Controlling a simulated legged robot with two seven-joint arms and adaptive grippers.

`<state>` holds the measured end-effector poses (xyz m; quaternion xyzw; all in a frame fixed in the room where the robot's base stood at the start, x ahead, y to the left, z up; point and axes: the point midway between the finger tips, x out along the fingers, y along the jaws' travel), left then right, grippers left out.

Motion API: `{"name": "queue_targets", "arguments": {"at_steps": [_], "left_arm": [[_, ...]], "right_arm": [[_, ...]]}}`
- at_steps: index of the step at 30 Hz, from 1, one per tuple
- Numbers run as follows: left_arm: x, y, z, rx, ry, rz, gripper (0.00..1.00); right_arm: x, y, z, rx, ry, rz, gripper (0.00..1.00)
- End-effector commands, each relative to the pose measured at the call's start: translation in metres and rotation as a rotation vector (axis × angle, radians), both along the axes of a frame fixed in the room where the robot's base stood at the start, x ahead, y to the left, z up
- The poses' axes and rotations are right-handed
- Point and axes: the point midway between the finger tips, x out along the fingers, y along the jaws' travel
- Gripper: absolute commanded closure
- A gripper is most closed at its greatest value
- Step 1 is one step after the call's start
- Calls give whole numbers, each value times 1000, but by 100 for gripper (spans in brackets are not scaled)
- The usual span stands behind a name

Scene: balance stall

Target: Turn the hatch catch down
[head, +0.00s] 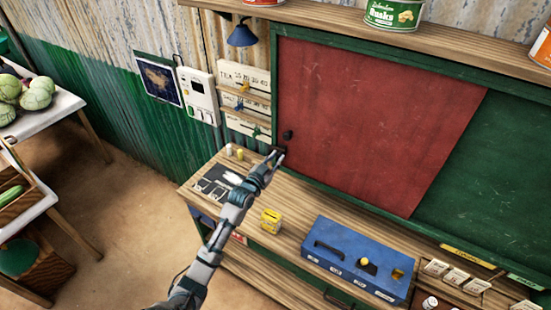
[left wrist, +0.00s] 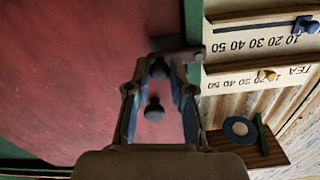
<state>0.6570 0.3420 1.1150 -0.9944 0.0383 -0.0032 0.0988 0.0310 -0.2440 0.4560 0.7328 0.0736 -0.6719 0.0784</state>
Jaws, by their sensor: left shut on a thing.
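The red hatch panel (head: 365,110) stands closed in its green frame, and it also fills the left of the left wrist view (left wrist: 60,70). A dark round knob (head: 287,134) sits near its left edge. My left gripper (head: 277,155) is at the panel's lower left corner. In the left wrist view the catch (left wrist: 190,53) is a brown bar lying across the frame's edge onto the panel. My left gripper (left wrist: 160,68) is shut on the catch at its fingertips, partly hiding it. Dark knobs (left wrist: 154,109) show between the fingers. My right gripper is out of view.
Slider boards (head: 244,98) hang left of the frame, close beside the gripper. A shelf (head: 330,17) with tins runs above.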

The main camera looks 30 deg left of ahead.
Motion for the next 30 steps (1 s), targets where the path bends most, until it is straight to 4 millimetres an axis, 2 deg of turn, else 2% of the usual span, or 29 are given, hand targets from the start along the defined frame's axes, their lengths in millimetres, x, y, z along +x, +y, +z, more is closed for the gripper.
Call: {"name": "queue_targets", "arguments": {"at_steps": [9,10,12,13,23,26,30], "left_arm": [[0,0,-2,43,-2,0,100],[0,0,-2,43,-2,0,73],[0,0,-2,43,-2,0,56],[0,0,-2,43,-2,0,53],[-3,0,-2,42,-3,0,53],[-14,1,-3,43,-2,0,53],[-42,4,-4,44,-1,0,53]], "right_arm": [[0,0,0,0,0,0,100],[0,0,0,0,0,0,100],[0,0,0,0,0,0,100],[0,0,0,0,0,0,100],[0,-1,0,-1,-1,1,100],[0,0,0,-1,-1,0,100],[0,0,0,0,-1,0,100]]}}
